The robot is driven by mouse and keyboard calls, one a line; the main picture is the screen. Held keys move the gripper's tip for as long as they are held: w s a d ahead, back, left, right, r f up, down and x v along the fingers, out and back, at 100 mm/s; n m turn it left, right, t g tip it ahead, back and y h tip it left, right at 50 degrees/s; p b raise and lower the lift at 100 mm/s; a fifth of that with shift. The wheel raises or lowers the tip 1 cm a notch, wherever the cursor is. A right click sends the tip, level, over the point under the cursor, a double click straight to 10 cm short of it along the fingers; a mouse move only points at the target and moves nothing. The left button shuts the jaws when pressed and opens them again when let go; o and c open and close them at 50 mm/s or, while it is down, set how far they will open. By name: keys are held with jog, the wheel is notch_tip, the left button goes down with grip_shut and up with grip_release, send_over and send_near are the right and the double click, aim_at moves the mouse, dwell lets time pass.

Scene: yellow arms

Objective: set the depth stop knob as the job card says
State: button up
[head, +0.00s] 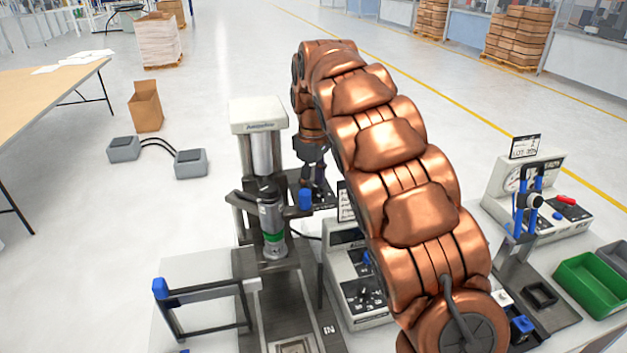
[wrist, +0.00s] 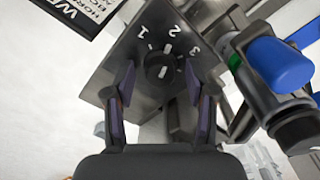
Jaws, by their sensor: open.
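The depth stop knob (wrist: 158,70) is a small dark round knob on a dark metal plate (wrist: 120,62) marked 1, 2 and 3. A white line on it appears to point toward the 2. My gripper (wrist: 163,100) is open, its two fingers apart on either side just below the knob in the wrist view; I cannot tell whether they touch it.
A blue-capped handle (wrist: 280,65) is close right of the knob. In the head view, a grey control box (head: 345,262) stands right of the press, partly behind my arm. A gauge unit (head: 520,185) and a green bin (head: 590,283) are further right.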

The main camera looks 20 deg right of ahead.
grip_shut()
dwell(0.6)
jog(key=shift+f+m+b, duration=0.1)
jog(key=shift+m+b, duration=0.2)
jog(key=m+b, duration=0.2)
jog(key=m, duration=0.1)
jog(key=shift+f, duration=0.1)
jog(key=m+b, duration=0.2)
jog(key=m, duration=0.3)
dwell(0.4)
